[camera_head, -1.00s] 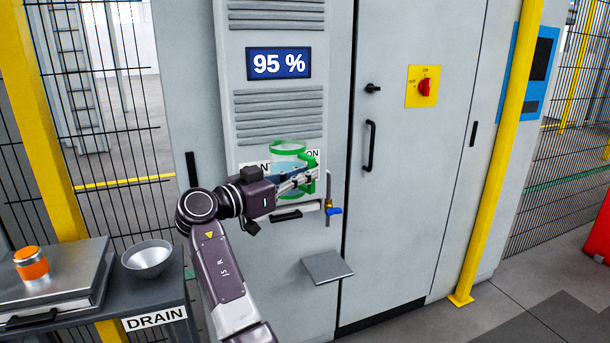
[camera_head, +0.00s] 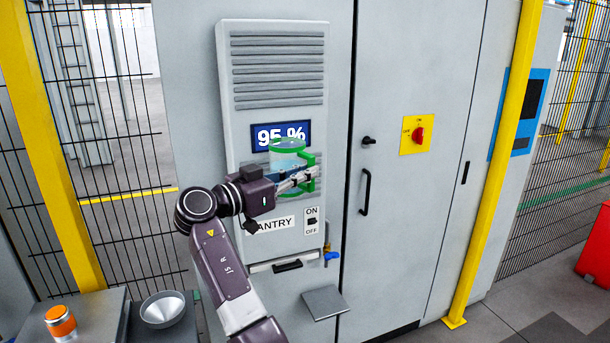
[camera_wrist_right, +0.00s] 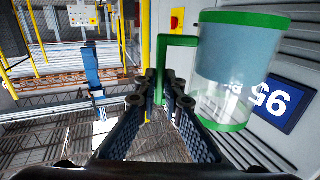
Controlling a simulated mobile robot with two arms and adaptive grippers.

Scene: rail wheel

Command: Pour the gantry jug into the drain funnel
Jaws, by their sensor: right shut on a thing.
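The gantry jug (camera_head: 287,150) is a clear cylinder with green rims, a green handle and bluish contents. It is held up in front of the cabinet's "95 %" display. My right gripper (camera_head: 308,174) is shut on its green handle. In the right wrist view the fingers (camera_wrist_right: 160,88) close around the handle, and the jug (camera_wrist_right: 235,70) stands to their right, slightly tilted in that picture. The drain funnel (camera_head: 163,309) is a metal bowl on the bench at the lower left, well away from the jug. My left gripper does not show.
An orange-topped object (camera_head: 61,322) stands left of the funnel. The cabinet has a blue-handled tap (camera_head: 331,255), an ON/OFF switch (camera_head: 312,221) and a grey shelf plate (camera_head: 325,303) sticking out below. A yellow post (camera_head: 497,170) stands at the right.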

